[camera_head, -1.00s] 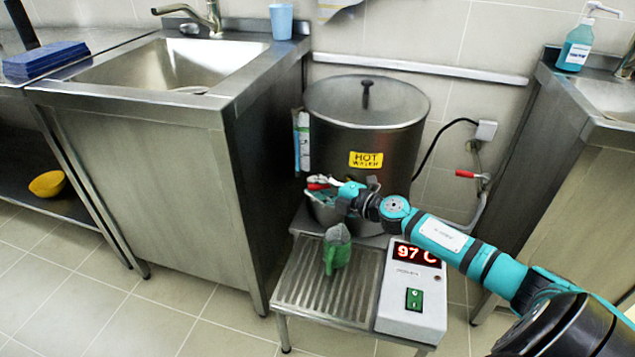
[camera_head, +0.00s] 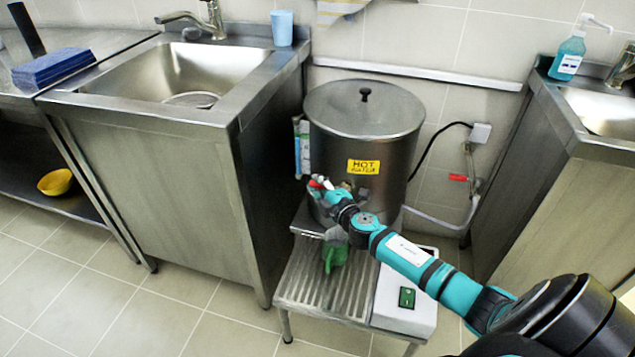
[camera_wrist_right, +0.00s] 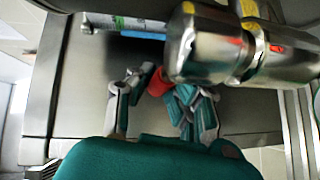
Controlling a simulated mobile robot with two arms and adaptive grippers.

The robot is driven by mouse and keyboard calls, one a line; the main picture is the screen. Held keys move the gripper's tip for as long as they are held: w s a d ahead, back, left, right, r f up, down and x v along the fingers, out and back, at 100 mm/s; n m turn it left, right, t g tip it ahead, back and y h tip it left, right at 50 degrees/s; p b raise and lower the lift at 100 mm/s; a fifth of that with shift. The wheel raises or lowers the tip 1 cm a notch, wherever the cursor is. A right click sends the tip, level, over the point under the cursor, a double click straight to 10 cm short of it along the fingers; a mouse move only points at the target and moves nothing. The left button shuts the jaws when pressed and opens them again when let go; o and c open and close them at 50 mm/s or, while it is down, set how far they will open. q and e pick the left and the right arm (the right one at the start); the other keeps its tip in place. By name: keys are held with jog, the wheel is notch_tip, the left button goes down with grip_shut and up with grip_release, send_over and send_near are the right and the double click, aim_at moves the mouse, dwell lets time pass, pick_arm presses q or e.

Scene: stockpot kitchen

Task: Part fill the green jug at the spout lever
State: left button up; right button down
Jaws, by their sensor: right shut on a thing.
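The green jug (camera_head: 337,256) stands on the ribbed drain stand below the hot water pot's front; its upper part is partly covered and its inside cannot be seen. My right gripper (camera_head: 320,186) is at the lower front of the pot, above the jug. In the right wrist view the red spout lever (camera_wrist_right: 158,82) sits between the two fingers of my right gripper (camera_wrist_right: 160,98), shut on it. The spout itself is hard to make out behind the gripper. My left gripper is not in view.
The steel hot water pot (camera_head: 362,135) stands behind the drain stand (camera_head: 310,288). Sink cabinets (camera_head: 170,200) stand left and right. Floor is clear in front.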

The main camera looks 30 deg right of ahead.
jog(key=shift+d+r, duration=0.1)
jog(key=shift+r, duration=0.05)
jog(key=c, duration=1.2)
grip_release()
jog(key=shift+s, duration=0.1)
jog(key=shift+s, duration=0.35)
jog(key=s, duration=0.3)
jog(key=s+r, duration=0.1)
jog(key=s, duration=0.3)
jog(key=s+a, duration=0.1)
jog(key=s, duration=0.3)
jog(key=shift+r, duration=0.25)
